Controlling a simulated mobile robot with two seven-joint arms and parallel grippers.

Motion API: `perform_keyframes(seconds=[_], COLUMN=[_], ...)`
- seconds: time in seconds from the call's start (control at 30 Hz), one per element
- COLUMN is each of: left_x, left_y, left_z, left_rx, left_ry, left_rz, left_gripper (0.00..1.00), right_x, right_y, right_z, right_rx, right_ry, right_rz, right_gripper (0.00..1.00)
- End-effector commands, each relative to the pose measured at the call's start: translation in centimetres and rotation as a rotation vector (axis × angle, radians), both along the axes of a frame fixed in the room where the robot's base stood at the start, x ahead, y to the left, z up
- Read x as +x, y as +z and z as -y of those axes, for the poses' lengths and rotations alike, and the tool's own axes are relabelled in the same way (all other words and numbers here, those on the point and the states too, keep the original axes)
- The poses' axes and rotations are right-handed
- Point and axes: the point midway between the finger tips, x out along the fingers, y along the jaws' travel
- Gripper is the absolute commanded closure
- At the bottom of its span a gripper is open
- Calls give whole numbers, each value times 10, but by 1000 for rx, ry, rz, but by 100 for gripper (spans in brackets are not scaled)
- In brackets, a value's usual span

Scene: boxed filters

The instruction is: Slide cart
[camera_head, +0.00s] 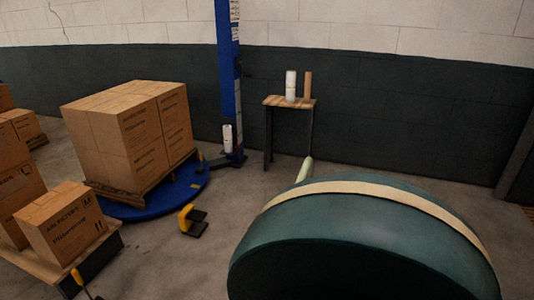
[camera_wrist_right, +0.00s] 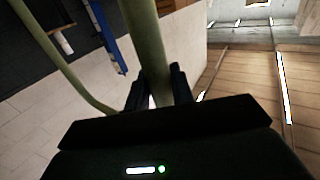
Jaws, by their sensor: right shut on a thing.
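In the right wrist view, my right gripper (camera_wrist_right: 158,92) is shut on an olive-green tube (camera_wrist_right: 145,40), which runs up between its two dark fingers. A thinner green tube (camera_wrist_right: 62,62) curves in from the left towards the gripper. They look like parts of a cart's handle frame, but the cart's body cannot be made out there. In the head view, neither gripper shows. A large dark-green rounded shape (camera_head: 340,240) with a cream stripe fills the lower right and hides the floor behind it. A small pale-green end (camera_head: 305,168) sticks up behind it.
Stacked cartons (camera_head: 135,130) stand on a pallet on a blue round base (camera_head: 170,203) beside a blue post (camera_head: 229,80). A yellow-and-black piece (camera_head: 190,220) lies on the floor. A small table (camera_head: 273,101) stands by the wall. More cartons (camera_head: 62,222) are at left.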

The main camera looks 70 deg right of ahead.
Motion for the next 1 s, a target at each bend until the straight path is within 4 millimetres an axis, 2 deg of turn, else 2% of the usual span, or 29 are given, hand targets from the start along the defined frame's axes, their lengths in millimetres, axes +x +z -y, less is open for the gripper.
perform_keyframes(seconds=[0.1, 0.3, 0.8, 0.83, 1.0], left_x=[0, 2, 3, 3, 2], left_y=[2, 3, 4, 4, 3], left_z=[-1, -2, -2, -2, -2], left_rx=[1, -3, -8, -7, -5], left_ry=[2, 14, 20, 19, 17], left_rz=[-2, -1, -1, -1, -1], left_gripper=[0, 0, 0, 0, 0], right_x=[-14, -26, -29, -29, -29], right_y=[2, 2, 1, 1, 1], right_z=[3, 4, 5, 5, 4], right_rx=[-1, -2, -2, -2, -2], right_ry=[-4, -3, -3, -3, -2], right_rz=[0, 1, 2, 2, 1], right_gripper=[100, 100, 100, 74, 60])
